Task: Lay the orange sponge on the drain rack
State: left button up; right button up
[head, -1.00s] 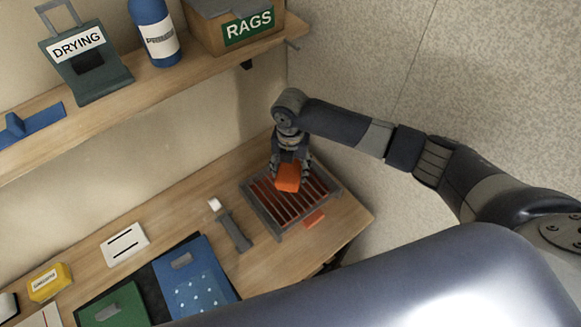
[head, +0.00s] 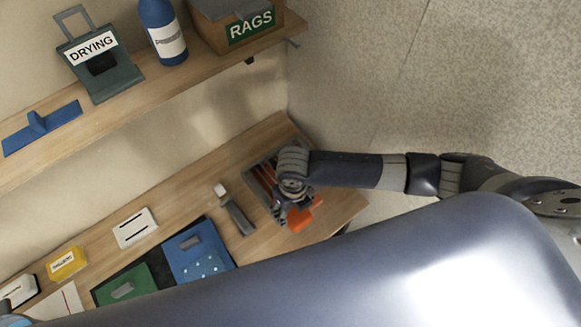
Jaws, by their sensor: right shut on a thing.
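The orange sponge (head: 297,218) is in the right gripper in the head view, near the front edge of the drain rack. My right gripper (head: 291,206) is shut on it, seen from above. The wrist and forearm hide much of the rack and part of the sponge. The drain rack (head: 257,187) is a dark frame with reddish slats at the table's right end; its left side shows. I cannot tell whether the sponge touches the rack. My left gripper is not in view.
A small orange piece (head: 318,201) shows just right of the sponge. A grey-handled tool (head: 237,214) lies left of the rack. The shelf above holds a rags box (head: 211,31), a blue bottle (head: 161,30) and a drying holder (head: 104,74). The wall is at right.

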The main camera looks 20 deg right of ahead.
jog(key=w, duration=0.2)
jog(key=w+d+b, duration=0.1)
jog(key=w, duration=0.1)
jog(key=shift+f, duration=0.4)
jog(key=w+b, duration=0.2)
jog(key=w+d+b, duration=0.1)
jog(key=w+b, duration=0.1)
jog(key=w, duration=0.1)
jog(key=w+d+f+b, duration=0.1)
jog(key=w+b, duration=0.1)
jog(key=w, duration=0.1)
jog(key=shift+w+d, duration=0.25)
jog(key=shift+w+d+r+b, duration=0.1)
jog(key=shift+w+b, duration=0.15)
jog(key=shift+w, duration=0.1)
jog(key=shift+w+d+r+b, duration=0.1)
jog(key=shift+w+b, duration=0.15)
jog(key=shift+w, duration=0.1)
jog(key=shift+w+f, duration=0.1)
jog(key=shift+w, duration=0.1)
jog(key=f+b, duration=0.3)
jog(key=b, duration=0.1)
jog(key=shift+w+d+f+b, duration=0.2)
jog(key=shift+w+f+b, duration=0.15)
jog(key=shift+w, duration=0.05)
jog(key=shift+r, duration=0.15)
jog(key=shift+s, duration=0.1)
